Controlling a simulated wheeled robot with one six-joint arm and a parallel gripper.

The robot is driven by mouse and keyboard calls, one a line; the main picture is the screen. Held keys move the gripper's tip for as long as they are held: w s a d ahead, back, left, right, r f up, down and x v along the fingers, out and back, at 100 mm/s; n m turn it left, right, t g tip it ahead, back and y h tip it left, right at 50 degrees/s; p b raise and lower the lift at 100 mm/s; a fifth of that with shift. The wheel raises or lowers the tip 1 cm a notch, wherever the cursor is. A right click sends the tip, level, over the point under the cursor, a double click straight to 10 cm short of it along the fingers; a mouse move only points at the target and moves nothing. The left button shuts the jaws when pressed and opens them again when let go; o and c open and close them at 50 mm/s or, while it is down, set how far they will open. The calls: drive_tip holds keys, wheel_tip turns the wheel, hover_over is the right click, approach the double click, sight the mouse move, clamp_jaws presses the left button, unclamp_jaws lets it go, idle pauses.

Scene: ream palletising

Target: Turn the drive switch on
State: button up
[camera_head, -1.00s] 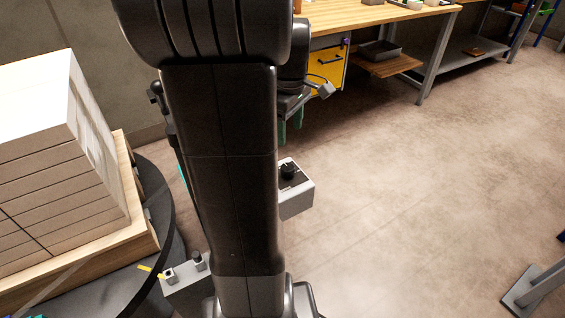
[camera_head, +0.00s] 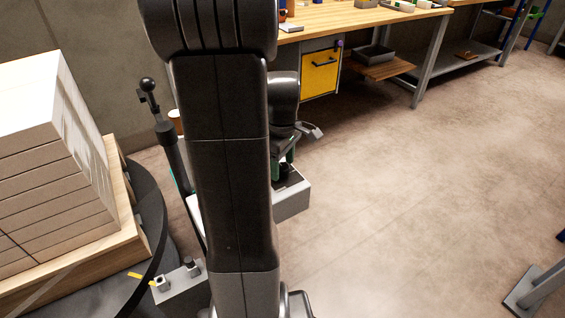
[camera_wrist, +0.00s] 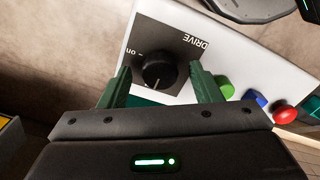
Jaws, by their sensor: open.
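The drive switch is a round black knob (camera_wrist: 157,74) on a dark plate marked DRIVE, with "on" printed to its left in the wrist view. I cannot tell clearly which way its pointer faces. The plate sits on a pale control box (camera_wrist: 222,48), which also shows right of my arm in the head view (camera_head: 293,202). My gripper (camera_wrist: 160,69) is open, with one green finger on each side of the knob; I cannot tell whether they touch it. In the head view, my gripper (camera_head: 284,166) is over the box, and its fingers partly hide the knob.
In the wrist view, a green button (camera_wrist: 224,86), a blue button (camera_wrist: 256,99) and a red button (camera_wrist: 284,111) lie right of the knob. A ream stack (camera_head: 50,160) stands at left.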

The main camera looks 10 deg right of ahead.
drive_tip(key=c, duration=1)
drive_tip(key=shift+m+p, duration=0.3)
drive_tip(key=shift+m, duration=0.1)
drive_tip(key=m+p, duration=0.1)
drive_tip(key=m, duration=0.2)
drive_tip(key=shift+r+p, duration=0.15)
drive_tip(key=shift+p, duration=0.25)
drive_tip(key=m+p, duration=0.2)
drive_tip(key=m, duration=0.3)
drive_tip(key=m+p, duration=0.1)
drive_tip(key=m, duration=0.3)
drive_tip(key=shift+m, duration=0.4)
drive_tip(key=m+p, duration=0.1)
drive_tip(key=m, duration=0.3)
drive_tip(key=shift+m, duration=0.3)
